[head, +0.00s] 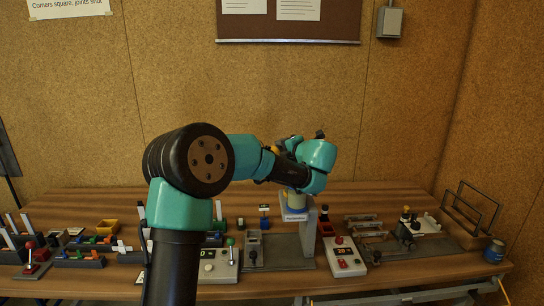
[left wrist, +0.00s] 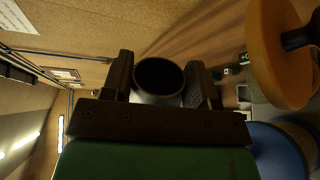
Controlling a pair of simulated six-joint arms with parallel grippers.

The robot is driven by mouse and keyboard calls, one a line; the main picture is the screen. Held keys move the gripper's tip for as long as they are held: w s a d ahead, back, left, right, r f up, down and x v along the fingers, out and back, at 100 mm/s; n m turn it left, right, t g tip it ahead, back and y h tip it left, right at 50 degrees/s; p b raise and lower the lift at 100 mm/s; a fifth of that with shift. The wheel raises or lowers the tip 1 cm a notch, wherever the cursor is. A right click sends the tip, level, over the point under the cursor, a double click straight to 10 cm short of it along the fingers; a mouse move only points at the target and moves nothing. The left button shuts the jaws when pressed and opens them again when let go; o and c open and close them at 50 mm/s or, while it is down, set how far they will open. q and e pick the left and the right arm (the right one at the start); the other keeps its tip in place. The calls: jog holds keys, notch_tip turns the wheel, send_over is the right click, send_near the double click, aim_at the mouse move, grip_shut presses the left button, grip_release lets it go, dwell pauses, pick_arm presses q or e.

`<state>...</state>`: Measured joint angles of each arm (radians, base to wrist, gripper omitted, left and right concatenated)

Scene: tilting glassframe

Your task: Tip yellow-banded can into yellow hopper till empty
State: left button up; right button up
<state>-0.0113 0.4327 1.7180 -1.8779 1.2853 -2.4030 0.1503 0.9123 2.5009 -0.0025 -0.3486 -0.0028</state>
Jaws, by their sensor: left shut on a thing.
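My left gripper (left wrist: 162,75) is shut on a can (left wrist: 160,98) in the left wrist view, with a finger on each side of it. The can's round, dark mouth is in sight; its contents and any yellow band cannot be made out. A large yellow-orange round thing (left wrist: 278,55), apparently the yellow hopper, is at the upper right of that view, apart from the can. In the head view my left wrist hides most of the gripper and the can. My right gripper is in neither view.
A blue hopper (head: 293,213) with a label stands below my wrist in the head view. Control boxes (head: 218,265) (head: 344,257) sit at the front of the wooden bench. Coloured bins and levers crowd the left; a wire rack (head: 470,208) and a blue tin (head: 494,251) are at right.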

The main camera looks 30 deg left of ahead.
pick_arm(q)
jog(key=shift+w+d+r, duration=0.25)
jog(key=shift+w+d, duration=0.6)
jog(key=shift+d, duration=0.15)
jog(key=r+n+t, duration=0.1)
jog(key=n, duration=0.2)
jog(key=shift+s+r+t+h, duration=0.15)
jog(key=shift+r+t+h, duration=0.15)
jog(key=shift+r+t, duration=0.1)
notch_tip(320, 180, up, 6)
jog(key=n+t, duration=0.1)
jog(key=n, duration=0.3)
jog(key=n+t+y, duration=0.1)
jog(key=n, duration=0.4)
jog(key=shift+s+r+n, duration=0.15)
jog(key=shift+r+n, duration=0.05)
jog(key=shift+n, duration=0.1)
